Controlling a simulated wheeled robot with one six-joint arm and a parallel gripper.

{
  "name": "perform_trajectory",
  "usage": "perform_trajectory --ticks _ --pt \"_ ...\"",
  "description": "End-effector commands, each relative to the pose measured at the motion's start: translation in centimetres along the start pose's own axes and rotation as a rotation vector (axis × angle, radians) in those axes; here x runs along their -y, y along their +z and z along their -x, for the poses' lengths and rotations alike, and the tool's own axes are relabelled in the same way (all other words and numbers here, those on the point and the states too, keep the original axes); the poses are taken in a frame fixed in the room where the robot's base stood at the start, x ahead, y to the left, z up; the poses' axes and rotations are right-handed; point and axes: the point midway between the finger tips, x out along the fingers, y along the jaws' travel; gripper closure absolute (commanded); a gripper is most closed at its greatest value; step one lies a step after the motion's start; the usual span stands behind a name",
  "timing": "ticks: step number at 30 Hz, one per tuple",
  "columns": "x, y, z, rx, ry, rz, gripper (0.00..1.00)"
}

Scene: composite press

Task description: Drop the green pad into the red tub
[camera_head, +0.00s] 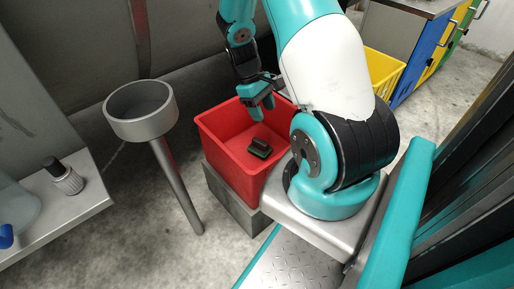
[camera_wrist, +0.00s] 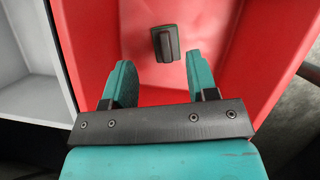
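The red tub (camera_head: 222,152) stands left of my arm's base in the head view, and its red inside (camera_wrist: 92,35) fills much of the wrist view. A small dark block with a slight green tint (camera_head: 259,148) lies on the tub's floor; it looks dark grey in the wrist view (camera_wrist: 166,43). It may be the green pad. My gripper (camera_head: 261,110) is over the tub, its teal fingers pointing down. In the wrist view my gripper (camera_wrist: 158,64) has its fingers apart with nothing between them; the block shows beyond the fingertips, apart from them.
The tub rests on a grey block (camera_head: 232,203). A round metal bowl on a post (camera_head: 140,112) stands to its left. A shelf (camera_head: 60,215) with a dark-capped bottle (camera_head: 66,178) is at far left. A yellow crate (camera_head: 384,70) is behind my arm.

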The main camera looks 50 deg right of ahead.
Motion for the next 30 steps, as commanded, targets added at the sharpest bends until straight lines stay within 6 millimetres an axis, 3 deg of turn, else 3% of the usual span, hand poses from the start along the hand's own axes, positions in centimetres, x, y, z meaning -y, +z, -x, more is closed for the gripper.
perform_trajectory --ticks 7,11,24,30 --pt "0.0 0.0 0.1 0.000 0.000 0.000 0.47" --pt "0.0 0.1 1.2 -0.001 0.001 0.000 0.47" --pt "0.0 0.2 11.9 -0.003 0.002 0.000 0.47" --pt "0.0 0.1 15.7 -0.003 0.001 0.001 0.47"
